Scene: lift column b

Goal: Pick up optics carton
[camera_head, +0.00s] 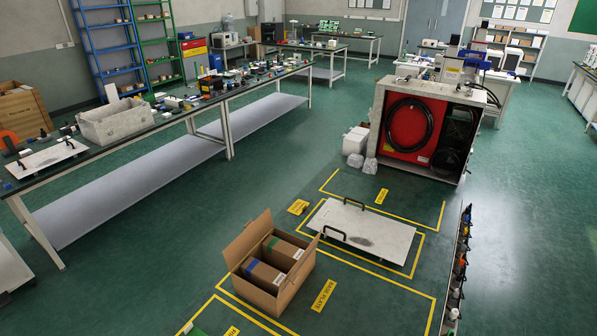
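An open cardboard carton (297,284) stands on the green floor at the lower middle, its flaps raised. Two smaller brown boxes sit side by side inside it, one with a blue mark (265,277) and one with a green mark (285,253). Each has a pale label at its right end. I cannot read a name on any of them, so I cannot tell which is the optics carton. Neither of my grippers is in view.
A pale plate with black handles (372,236) lies just right of the carton, inside yellow floor lines. A cabinet with a red panel (406,125) stands beyond. A long workbench (150,125) runs along the left. Open floor lies between bench and carton.

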